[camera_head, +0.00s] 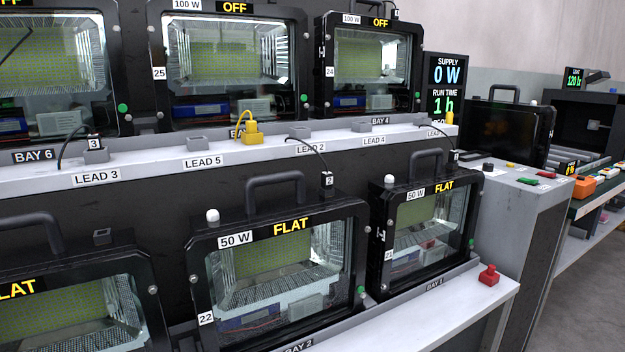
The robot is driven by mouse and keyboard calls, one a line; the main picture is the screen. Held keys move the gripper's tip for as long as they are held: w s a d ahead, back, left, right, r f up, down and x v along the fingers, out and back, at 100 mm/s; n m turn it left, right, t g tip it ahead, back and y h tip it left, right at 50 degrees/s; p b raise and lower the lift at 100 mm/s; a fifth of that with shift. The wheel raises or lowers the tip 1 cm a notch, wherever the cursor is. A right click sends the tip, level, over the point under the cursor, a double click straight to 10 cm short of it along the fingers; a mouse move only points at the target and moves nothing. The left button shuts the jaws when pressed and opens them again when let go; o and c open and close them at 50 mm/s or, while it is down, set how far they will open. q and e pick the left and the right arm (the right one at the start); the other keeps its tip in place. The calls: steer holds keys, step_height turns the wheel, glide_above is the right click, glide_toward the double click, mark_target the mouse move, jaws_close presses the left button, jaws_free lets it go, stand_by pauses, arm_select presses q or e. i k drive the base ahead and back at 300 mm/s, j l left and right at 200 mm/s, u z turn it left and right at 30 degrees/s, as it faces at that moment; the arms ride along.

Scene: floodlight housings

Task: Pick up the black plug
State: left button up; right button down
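Several small black plugs with numbered white tags show in the head view. The black plug tagged 3 (94,142) sits upright at a grey socket above the LEAD 3 label, with a thin black cable. The black plug tagged 2 (327,180) is on top of the 50 W housing numbered 22 (281,266), its cable rising to the shelf. The black plug tagged 1 (453,157) is at the top of the right lower housing (425,232). I cannot tell which black plug is meant. Neither gripper is in view.
A yellow plug (253,135) sits on the shelf edge (215,170). A red plug-like piece (488,275) stands on the lower ledge. Handles (275,180) stick up from the lower housings. A grey cabinet (525,205) stands at right, with open floor beyond.

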mark_target(95, 143)
steer(key=u, duration=1.45)
